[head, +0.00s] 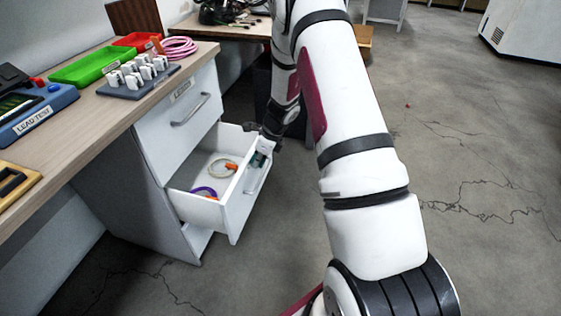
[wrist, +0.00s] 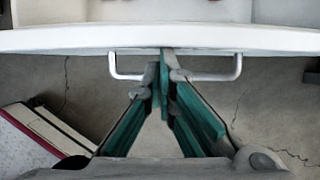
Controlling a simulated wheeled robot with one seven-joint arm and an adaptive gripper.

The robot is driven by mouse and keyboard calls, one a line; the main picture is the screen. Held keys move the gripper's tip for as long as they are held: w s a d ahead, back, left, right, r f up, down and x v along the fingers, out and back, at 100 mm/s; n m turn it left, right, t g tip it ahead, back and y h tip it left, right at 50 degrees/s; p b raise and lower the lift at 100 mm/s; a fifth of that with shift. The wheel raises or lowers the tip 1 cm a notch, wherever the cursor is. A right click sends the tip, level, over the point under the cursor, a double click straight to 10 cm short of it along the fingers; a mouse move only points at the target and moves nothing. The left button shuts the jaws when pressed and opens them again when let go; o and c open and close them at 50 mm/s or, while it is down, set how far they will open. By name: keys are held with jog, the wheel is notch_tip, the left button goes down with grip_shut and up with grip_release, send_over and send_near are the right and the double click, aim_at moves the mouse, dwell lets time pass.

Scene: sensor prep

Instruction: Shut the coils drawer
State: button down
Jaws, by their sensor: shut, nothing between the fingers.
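The lower white drawer (head: 234,208) of the desk cabinet is pulled open, with coiled cables (head: 222,167) inside. Its label is not readable. Its bar handle (head: 256,179) is on the front face. My gripper (head: 263,150) is shut and empty at the upper far part of the drawer front. In the wrist view, the fingertips (wrist: 164,62) meet at the drawer's front edge (wrist: 60,39), between the two ends of the handle (wrist: 238,68). I cannot tell whether they touch the front.
The upper drawer (head: 180,122) is closed. The desktop (head: 90,110) holds a green tray (head: 90,67), a red tray (head: 137,41), a grey rack (head: 138,78), a pink cable coil (head: 179,47) and a blue tester (head: 38,117). Open floor (head: 480,180) lies to the right.

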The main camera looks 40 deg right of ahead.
jog(key=w+a+p, duration=0.1)
jog(key=w+a, duration=0.9)
jog(key=w, duration=0.2)
jog(key=shift+w, duration=0.4)
